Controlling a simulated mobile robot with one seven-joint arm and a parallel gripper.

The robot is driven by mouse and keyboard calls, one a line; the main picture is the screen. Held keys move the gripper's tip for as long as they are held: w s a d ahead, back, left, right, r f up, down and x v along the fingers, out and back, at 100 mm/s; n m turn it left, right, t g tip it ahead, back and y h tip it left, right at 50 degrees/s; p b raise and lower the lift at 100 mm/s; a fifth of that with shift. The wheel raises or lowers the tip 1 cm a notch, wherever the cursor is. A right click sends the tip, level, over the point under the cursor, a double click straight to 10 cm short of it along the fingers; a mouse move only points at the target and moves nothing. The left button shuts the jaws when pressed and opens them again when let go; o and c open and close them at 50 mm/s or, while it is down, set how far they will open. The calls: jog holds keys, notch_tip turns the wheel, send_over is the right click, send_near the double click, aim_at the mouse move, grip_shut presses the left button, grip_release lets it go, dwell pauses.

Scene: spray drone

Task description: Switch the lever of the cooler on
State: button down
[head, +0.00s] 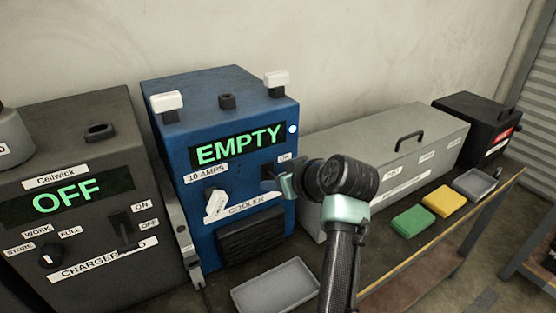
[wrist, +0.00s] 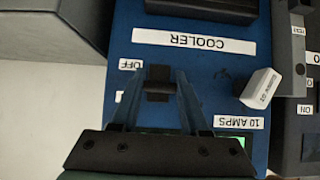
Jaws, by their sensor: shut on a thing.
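The blue cooler (head: 225,85) stands on the bench, its display reading EMPTY. My gripper (head: 272,182) is at the right side of its front panel, below the ON label (head: 284,157). In the wrist view, which shows the panel upside down, my gripper (wrist: 158,88) has its two fingers on either side of the dark lever (wrist: 158,74) and is shut on it. The OFF label (wrist: 130,64) shows beside the lever. The ON label there is mostly hidden by a finger. I cannot tell the lever's exact position. In the head view my gripper hides most of the lever.
A white 10 AMPS knob (head: 215,205) sits left of the lever. The dark charger (head: 75,140), reading OFF, stands left of the cooler. A grey box (head: 350,150) is close on the right. A grey tray (head: 275,287) lies in front.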

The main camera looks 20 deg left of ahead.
jog(key=shift+w+a+r+g+h+p, duration=0.1)
jog(key=shift+r+g+h+p, duration=0.7)
jog(key=shift+p, duration=1.05)
jog(key=shift+f+h, duration=0.15)
jog(key=shift+h, duration=0.15)
jog(key=shift+f+p, duration=0.1)
jog(key=shift+p, duration=0.4)
jog(key=shift+c, duration=2)
grip_release()
jog(key=b+v, duration=0.1)
jog(key=v, duration=1.2)
jog(key=shift+w+a, duration=0.1)
jog(key=shift+a, duration=0.05)
